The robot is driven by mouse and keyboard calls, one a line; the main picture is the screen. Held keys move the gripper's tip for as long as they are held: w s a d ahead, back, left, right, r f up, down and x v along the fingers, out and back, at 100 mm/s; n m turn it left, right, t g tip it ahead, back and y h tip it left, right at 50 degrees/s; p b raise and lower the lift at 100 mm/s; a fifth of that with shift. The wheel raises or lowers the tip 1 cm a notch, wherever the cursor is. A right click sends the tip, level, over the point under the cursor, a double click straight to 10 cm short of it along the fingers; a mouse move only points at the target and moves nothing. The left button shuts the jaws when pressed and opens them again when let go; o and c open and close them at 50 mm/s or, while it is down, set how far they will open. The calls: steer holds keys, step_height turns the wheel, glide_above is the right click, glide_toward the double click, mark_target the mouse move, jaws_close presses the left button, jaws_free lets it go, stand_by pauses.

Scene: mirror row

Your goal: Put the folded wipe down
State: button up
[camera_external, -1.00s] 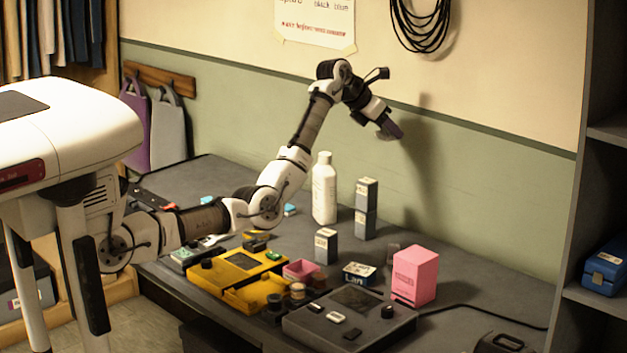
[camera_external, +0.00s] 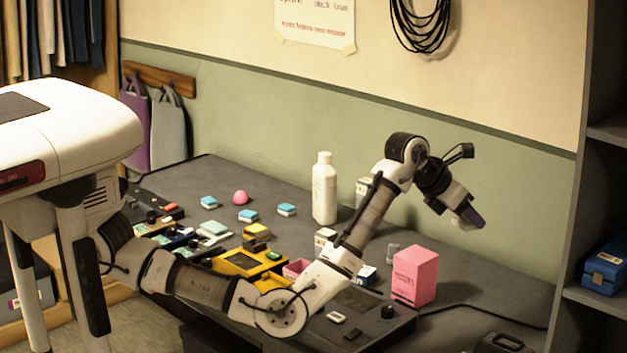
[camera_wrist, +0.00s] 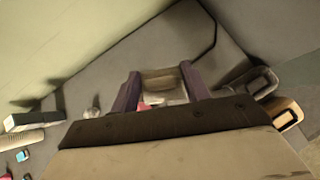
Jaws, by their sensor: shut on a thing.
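My gripper (camera_external: 468,217) hangs in the air over the right part of the dark table, above and to the right of the pink box in the external view. Its purple fingers also show in the wrist view (camera_wrist: 163,88). They are shut on a small pale, beige-grey piece (camera_wrist: 163,80), which looks like the folded wipe. The fingers partly hide it, and in the external view it is too small to make out clearly. It is clear of the tabletop (camera_external: 480,275).
The pink box (camera_external: 415,275) stands below and left of my gripper. A white bottle (camera_external: 324,190) stands farther left. Yellow and grey devices crowd the table's left and front. A dark cable and black case (camera_external: 500,343) lie front right. Table behind the cable is clear.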

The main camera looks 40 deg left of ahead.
steer(key=shift+s+d+f, duration=0.25)
steer(key=shift+s+d, duration=0.15)
steer(key=shift+s, duration=0.05)
step_height(320, 180, down, 20)
steer(key=p, duration=0.3)
steer(key=shift+s, duration=0.1)
steer(key=shift+f, duration=0.15)
steer(key=o, duration=0.9)
steer(key=shift+o, duration=0.2)
steer(key=shift+r+p, duration=0.25)
steer(key=shift+p, duration=0.05)
steer(key=b+v, duration=0.2)
steer(key=v, duration=1)
